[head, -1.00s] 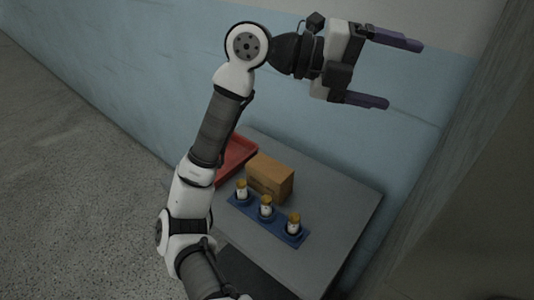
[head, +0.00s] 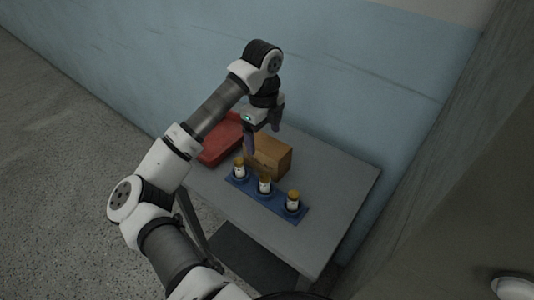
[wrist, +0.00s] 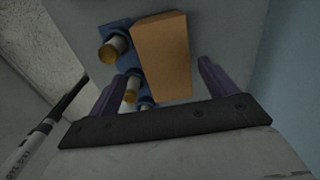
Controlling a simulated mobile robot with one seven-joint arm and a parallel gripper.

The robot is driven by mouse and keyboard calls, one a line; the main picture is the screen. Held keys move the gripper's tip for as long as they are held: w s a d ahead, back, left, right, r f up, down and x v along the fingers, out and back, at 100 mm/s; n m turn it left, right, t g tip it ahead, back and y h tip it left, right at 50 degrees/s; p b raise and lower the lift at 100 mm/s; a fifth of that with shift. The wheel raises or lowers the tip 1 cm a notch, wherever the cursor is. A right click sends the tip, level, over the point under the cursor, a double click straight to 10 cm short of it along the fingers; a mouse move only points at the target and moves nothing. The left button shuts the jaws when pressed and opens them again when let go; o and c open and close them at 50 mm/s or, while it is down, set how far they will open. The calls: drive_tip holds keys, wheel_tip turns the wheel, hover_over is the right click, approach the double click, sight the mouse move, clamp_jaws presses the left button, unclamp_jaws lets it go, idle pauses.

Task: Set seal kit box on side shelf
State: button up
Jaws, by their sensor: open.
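A brown cardboard box (head: 270,158), likely the seal kit box, stands on the grey table (head: 338,190) behind a blue rack. My gripper (head: 263,145) is above the box, pointing down, with its fingers spread and empty. In the wrist view the box (wrist: 163,55) lies ahead of the gap between the purple fingers (wrist: 160,95). No contact with the box can be made out. I cannot tell whether the grey table is the side shelf.
A blue rack (head: 276,200) holding 3 yellow-capped bottles stands in front of the box. A red tray (head: 222,147) is to the left. The table's right part is clear. A blue wall (head: 350,100) stands close behind.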

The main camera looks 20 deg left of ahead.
wheel_tip(320, 180, down, 3)
drive_tip(key=shift+r, duration=0.1)
drive_tip(key=shift+w+d+f+p, duration=0.15)
drive_tip(key=shift+f+p, duration=0.25)
drive_tip(key=shift+f, duration=0.5)
drive_tip(key=shift+w+d+f+p, duration=0.1)
drive_tip(key=shift+f+p, duration=0.3)
drive_tip(key=shift+f, duration=0.5)
drive_tip(key=shift+w+d+f+p, duration=0.15)
drive_tip(key=shift+f+p, duration=0.25)
drive_tip(key=shift+f, duration=0.5)
drive_tip(key=shift+s, duration=0.1)
drive_tip(key=c, duration=1.4)
drive_tip(key=shift+r, duration=0.1)
drive_tip(key=shift+r+b, duration=1.65)
drive_tip(key=shift+r, duration=8.25)
